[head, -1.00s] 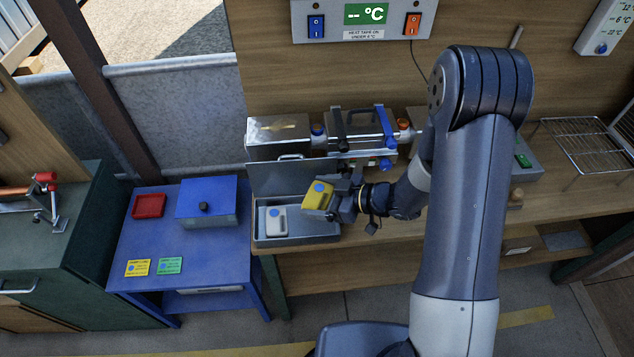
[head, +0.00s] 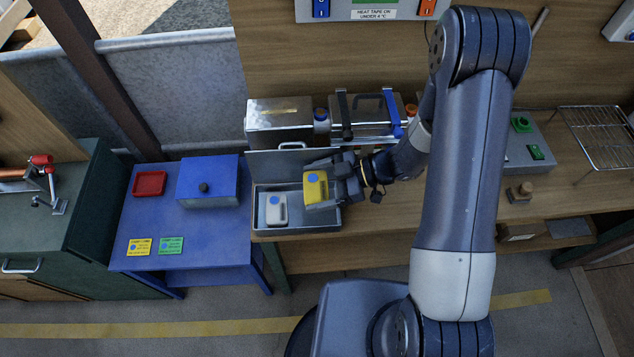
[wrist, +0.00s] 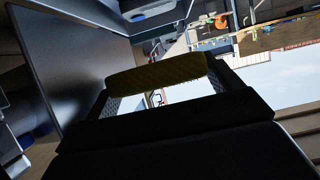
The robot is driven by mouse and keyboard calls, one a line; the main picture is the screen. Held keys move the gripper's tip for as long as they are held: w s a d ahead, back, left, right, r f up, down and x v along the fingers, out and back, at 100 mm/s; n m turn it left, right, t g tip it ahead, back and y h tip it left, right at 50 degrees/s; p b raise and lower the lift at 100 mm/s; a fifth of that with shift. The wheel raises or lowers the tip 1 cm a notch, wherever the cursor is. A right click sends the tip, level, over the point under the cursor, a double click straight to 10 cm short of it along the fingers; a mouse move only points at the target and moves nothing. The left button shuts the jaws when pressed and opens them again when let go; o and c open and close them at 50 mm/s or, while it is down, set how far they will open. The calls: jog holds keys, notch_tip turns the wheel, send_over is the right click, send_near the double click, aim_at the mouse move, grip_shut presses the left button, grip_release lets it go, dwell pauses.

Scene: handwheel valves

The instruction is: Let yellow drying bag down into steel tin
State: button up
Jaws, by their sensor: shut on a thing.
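The yellow drying bag (head: 316,188), with a blue dot on its face, is held in my gripper (head: 330,184). My gripper is shut on it and points left over the right part of the open steel tin (head: 262,230). The tin's lid (head: 290,163) stands raised at the back. A white bag (head: 276,208) with a blue dot lies in the left part of the tin. In the wrist view the yellow bag (wrist: 157,75) spans between the two fingers. I cannot tell whether the bag touches the tin floor.
A closed metal box (head: 280,122) and a clamped unit with black and blue handles (head: 366,112) stand behind the tin. A blue table (head: 205,255) at left holds a red tray (head: 149,184), a blue box (head: 208,184) and two cards. A wire rack (head: 600,135) is at right.

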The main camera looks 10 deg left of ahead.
notch_tip(320, 180, down, 6)
jog(key=b, duration=0.4)
jog(key=shift+d, duration=0.1)
jog(key=o, duration=0.8)
jog(key=shift+o, duration=0.2)
jog(key=b+v, duration=0.1)
jog(key=v, duration=0.9)
jog(key=shift+d+r+b, duration=0.15)
jog(key=shift+d+b, duration=0.2)
jog(key=shift+a, duration=0.1)
